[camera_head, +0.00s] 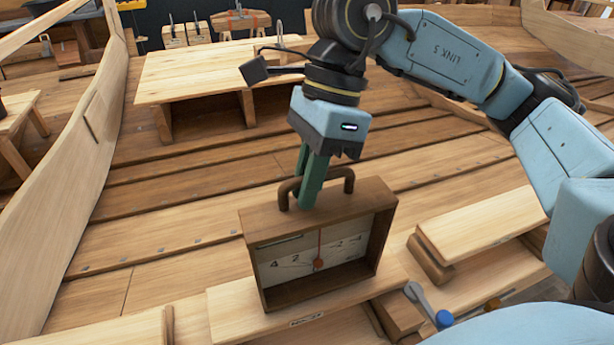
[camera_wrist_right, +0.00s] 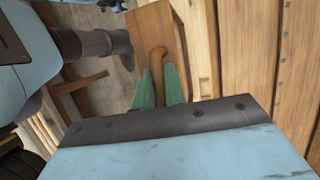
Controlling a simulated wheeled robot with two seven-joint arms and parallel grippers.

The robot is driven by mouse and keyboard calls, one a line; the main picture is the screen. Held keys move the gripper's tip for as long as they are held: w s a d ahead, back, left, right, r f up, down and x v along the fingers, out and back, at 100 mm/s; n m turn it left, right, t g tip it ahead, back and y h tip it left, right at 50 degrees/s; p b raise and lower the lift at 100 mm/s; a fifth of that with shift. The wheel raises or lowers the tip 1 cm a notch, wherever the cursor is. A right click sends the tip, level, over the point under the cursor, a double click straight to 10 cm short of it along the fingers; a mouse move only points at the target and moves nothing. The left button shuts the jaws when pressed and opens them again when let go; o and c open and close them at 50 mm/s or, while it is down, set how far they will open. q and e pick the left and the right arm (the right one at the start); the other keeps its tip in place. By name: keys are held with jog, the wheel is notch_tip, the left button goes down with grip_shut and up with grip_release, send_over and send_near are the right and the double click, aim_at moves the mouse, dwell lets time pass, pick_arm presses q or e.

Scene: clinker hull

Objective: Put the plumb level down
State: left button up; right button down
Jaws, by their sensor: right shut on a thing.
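The plumb level (camera_head: 318,243) is a brown wooden box frame with a pale numbered dial, a red-brown pointer and a dark handle on top. It is upright at the middle of the head view, over a light plank (camera_head: 240,300); I cannot tell whether its base touches the plank. My right gripper (camera_head: 309,195) has green fingers shut on its handle from above. In the right wrist view the fingers (camera_wrist_right: 161,88) close around the brown handle (camera_wrist_right: 158,56), with the box top beyond. My left gripper is not in view.
A light wooden bench (camera_head: 210,75) stands at the back. Another plank on blocks (camera_head: 480,225) lies to the right. A tool with a blue end (camera_head: 443,319) lies at the front right. The curved hull side (camera_head: 75,170) rises at left; stepped hull planking behind the level is clear.

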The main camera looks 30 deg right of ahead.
jog(key=shift+f, duration=0.2)
jog(key=c, duration=1.5)
grip_release()
jog(key=shift+o, duration=0.2)
jog(key=v, duration=1.2)
jog(key=shift+r+b, duration=0.25)
jog(key=shift+b, duration=0.05)
